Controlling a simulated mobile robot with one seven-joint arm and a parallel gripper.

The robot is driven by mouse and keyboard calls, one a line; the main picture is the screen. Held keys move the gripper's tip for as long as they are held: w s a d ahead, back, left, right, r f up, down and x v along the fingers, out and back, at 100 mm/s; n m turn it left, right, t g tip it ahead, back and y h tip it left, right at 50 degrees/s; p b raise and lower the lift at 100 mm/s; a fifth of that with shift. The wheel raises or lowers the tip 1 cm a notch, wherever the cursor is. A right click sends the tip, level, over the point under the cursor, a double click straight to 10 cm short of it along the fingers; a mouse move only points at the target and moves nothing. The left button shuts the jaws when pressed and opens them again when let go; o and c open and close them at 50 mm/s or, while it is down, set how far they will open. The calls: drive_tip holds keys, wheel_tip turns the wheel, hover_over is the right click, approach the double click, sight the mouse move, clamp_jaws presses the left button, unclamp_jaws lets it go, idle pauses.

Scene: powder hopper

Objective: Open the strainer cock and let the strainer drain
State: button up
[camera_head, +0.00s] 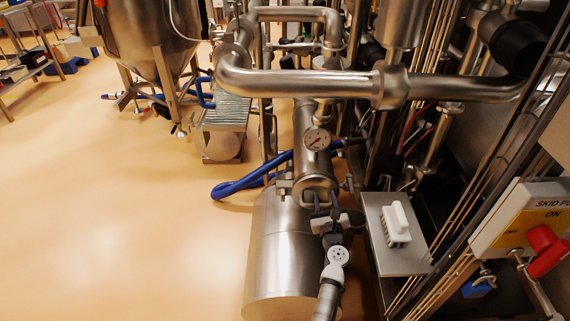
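My arm covers part of the area below. No flowing liquid is visible.
A large steel cylinder (278,262) lies below and left of my gripper. A steel shelf (414,262) holding a white brush-like block (396,224) is close on the right. A blue hose (236,188) loops at the left. A switch box (530,222) is at far right. Open floor lies left.

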drive_tip(key=w+a+r+n+t+y, duration=0.1)
drive_tip(key=w+a+r+n+y, duration=0.2)
drive_tip(key=a+r+n, duration=0.5)
drive_tip(key=shift+a+r, duration=2.1)
drive_tip(key=shift+r, duration=0.1)
